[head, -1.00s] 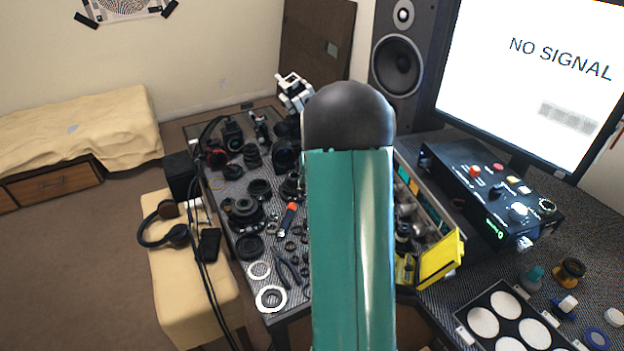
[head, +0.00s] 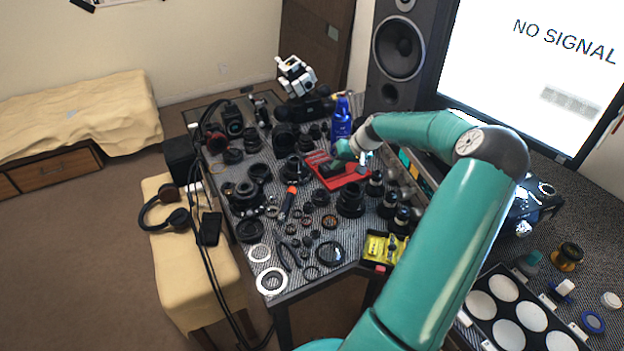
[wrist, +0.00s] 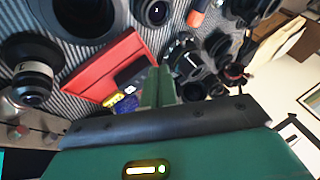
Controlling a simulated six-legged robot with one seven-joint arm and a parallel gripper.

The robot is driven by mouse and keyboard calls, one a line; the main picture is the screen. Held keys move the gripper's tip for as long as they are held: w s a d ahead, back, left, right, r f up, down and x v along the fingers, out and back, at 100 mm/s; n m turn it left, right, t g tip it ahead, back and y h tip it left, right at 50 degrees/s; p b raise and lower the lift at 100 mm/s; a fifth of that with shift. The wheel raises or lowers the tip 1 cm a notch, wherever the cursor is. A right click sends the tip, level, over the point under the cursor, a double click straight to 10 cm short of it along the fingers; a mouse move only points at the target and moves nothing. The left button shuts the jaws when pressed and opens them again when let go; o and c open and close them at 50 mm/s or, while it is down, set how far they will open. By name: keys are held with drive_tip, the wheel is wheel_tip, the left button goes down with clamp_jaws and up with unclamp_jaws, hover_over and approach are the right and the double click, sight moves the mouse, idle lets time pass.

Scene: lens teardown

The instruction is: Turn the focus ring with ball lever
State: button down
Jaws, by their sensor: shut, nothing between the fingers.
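Several black lens parts stand on the dark patterned table (head: 330,258). I cannot make out which of them carries the focus ring with the ball lever. My gripper (head: 346,150) is over the red tray (head: 352,180), beside the blue bottle (head: 341,122). In the wrist view its green fingers (wrist: 160,84) are together and empty. They point past the edge of the red tray (wrist: 100,65) towards a dark lens part (wrist: 180,50). Whether they touch anything is not clear. A lens barrel with a pale band (wrist: 32,82) stands at the left of the wrist view.
An orange-handled tool (head: 288,203) lies among loose rings left of the tray. Upright lenses (head: 350,200) crowd the tray's front side. A yellow box (head: 384,248) sits at the near right edge. A speaker (head: 398,48) and monitor (head: 545,60) stand behind.

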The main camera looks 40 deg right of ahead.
drive_tip(key=x, duration=0.8)
drive_tip(key=shift+w+d+f, duration=0.2)
drive_tip(key=shift+w+f, duration=0.1)
drive_tip(key=shift+f, duration=0.05)
drive_tip(key=w+a, duration=0.1)
drive_tip(key=w+a+f, duration=0.1)
drive_tip(key=shift+a, duration=0.3)
drive_tip(key=shift+w+a+f, duration=0.15)
drive_tip(key=shift+w+a, duration=0.15)
